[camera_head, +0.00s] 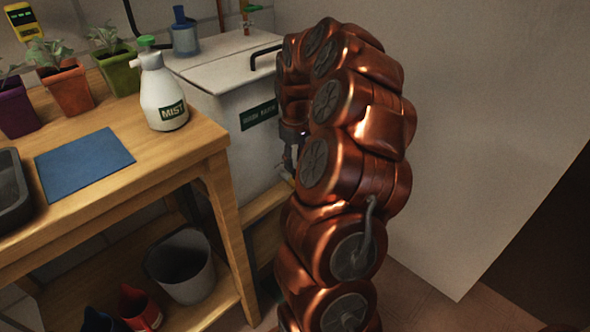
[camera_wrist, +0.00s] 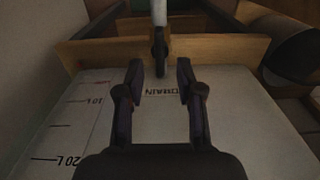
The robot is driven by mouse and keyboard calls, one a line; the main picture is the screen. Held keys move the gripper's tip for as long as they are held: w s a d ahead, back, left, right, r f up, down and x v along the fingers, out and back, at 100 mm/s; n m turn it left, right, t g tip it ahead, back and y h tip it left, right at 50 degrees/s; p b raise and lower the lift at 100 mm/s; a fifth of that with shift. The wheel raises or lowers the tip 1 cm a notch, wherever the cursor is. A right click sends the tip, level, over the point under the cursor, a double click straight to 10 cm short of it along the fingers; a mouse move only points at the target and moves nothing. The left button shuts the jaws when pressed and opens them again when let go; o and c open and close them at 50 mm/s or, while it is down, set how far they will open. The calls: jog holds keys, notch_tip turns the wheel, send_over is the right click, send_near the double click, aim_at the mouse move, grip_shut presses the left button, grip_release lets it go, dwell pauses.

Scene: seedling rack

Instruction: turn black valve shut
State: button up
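The black valve (camera_wrist: 159,46) shows in the wrist view as a narrow dark piece below a pale pipe (camera_wrist: 159,12), just beyond my fingertips and roughly centred between them. My gripper (camera_wrist: 160,72) is open, with one finger on each side and nothing between them. I cannot tell whether the fingers touch the valve. The white tank (camera_wrist: 240,120) below carries the word DRAIN and litre marks. In the head view the tank (camera_head: 200,80) stands right of the bench, and my copper arm hides the valve and most of my gripper.
A wooden ledge (camera_wrist: 95,50) lies behind the valve. In the head view the wooden bench (camera_head: 190,150) holds potted seedlings, a mist bottle (camera_head: 162,95), a blue mat (camera_head: 85,165) and a dark tray (camera_head: 12,190). A grey bucket (camera_head: 182,268) stands on the lower shelf.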

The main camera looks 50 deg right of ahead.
aim_at(295, 169)
jog(key=shift+f, duration=1.5)
grip_shut()
